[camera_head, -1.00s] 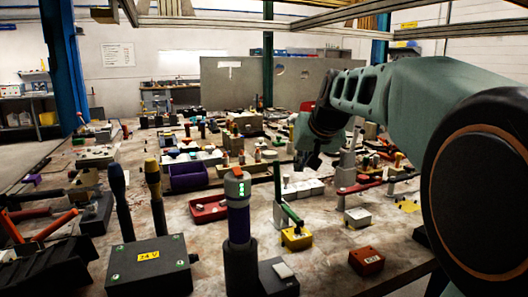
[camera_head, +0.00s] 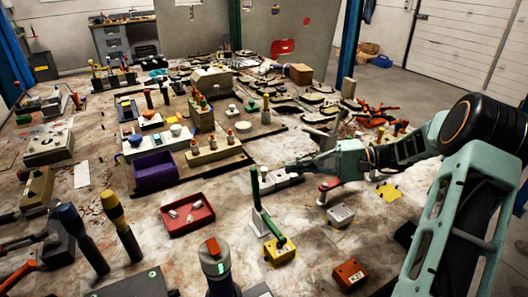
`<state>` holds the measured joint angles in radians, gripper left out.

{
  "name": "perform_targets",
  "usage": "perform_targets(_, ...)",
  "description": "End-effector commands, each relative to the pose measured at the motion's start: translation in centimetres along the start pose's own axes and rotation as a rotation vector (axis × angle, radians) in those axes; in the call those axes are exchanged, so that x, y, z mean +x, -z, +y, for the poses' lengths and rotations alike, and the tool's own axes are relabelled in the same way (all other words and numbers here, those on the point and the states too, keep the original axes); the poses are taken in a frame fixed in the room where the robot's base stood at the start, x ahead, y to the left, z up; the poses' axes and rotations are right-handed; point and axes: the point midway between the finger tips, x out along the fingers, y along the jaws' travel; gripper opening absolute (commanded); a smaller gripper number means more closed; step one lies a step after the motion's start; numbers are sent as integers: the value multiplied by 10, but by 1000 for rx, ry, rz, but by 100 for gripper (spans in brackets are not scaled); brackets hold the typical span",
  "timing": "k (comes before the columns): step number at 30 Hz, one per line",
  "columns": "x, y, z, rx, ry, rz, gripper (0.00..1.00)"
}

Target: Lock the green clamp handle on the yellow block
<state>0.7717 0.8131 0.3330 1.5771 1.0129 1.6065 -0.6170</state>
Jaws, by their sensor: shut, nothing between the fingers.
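The green clamp handle (camera_head: 254,187) stands upright near the middle of the table. A green arm slopes down from its foot to the yellow block (camera_head: 280,250), which lies in front and slightly right. My gripper (camera_head: 288,168) is shut and empty. It reaches in from the right, behind and to the right of the handle's upper part in the picture. It appears apart from the handle; its fingertips are small and hard to make out.
A red box (camera_head: 350,274) lies at front right. A red tray (camera_head: 187,214) and a purple bin (camera_head: 154,172) are left. Bare tabletop shows around the yellow block.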

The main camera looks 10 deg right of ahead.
Motion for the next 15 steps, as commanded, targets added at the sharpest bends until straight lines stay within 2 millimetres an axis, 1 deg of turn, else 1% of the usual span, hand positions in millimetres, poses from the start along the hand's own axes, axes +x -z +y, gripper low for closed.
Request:
perform_targets(1, -3, -1, -5, 2, 28, 0, 0)
perform_targets(3, -3, -1, -6, 0, 44, 1, 0)
perform_targets(5, 1, -2, -7, -1, 48, -1, 0)
perform_targets(7, 9, -2, -7, -1, 48, -3, 0)
perform_targets(11, 32, -2, -7, 1, 45, -4, 0)
perform_targets(15, 64, -2, -9, -1, 44, -5, 0)
